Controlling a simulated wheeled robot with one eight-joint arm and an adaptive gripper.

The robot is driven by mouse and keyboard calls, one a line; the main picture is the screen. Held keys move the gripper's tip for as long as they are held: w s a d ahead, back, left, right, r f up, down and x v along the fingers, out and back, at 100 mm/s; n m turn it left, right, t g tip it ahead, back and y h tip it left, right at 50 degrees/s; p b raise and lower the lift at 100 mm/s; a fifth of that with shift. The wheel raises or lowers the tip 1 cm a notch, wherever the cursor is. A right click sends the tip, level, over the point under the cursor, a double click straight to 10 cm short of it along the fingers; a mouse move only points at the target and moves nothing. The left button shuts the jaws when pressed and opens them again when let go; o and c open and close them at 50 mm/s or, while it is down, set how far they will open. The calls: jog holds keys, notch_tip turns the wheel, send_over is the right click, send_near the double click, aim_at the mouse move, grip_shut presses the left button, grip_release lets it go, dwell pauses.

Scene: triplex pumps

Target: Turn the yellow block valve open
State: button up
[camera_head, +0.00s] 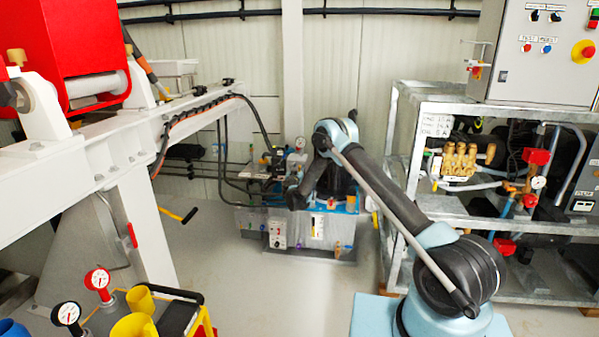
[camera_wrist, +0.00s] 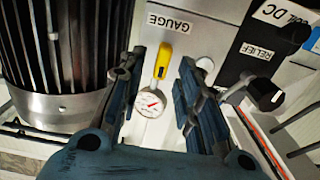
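A yellow lever handle (camera_wrist: 163,60), which looks like the block valve's, shows in the wrist view just below the GAUGE label. A round white dial gauge with a red needle (camera_wrist: 149,104) sits right below it. My gripper (camera_wrist: 161,62) is open, with one dark blue finger on each side of the handle and gauge. Gaps show between the fingers and the handle; I cannot tell the depth between them. In the head view my arm reaches over the pump unit (camera_head: 317,230); the valve cannot be made out there.
A finned black motor (camera_wrist: 62,50) stands close to the left finger. A black RELIEF knob (camera_wrist: 266,93) on a fitting is near the right finger. A metal rack (camera_head: 480,210) stands right of my arm, and a white steel frame (camera_head: 90,160) stands left. Grey floor lies between.

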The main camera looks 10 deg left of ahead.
jog(key=shift+w, duration=0.45)
grip_shut()
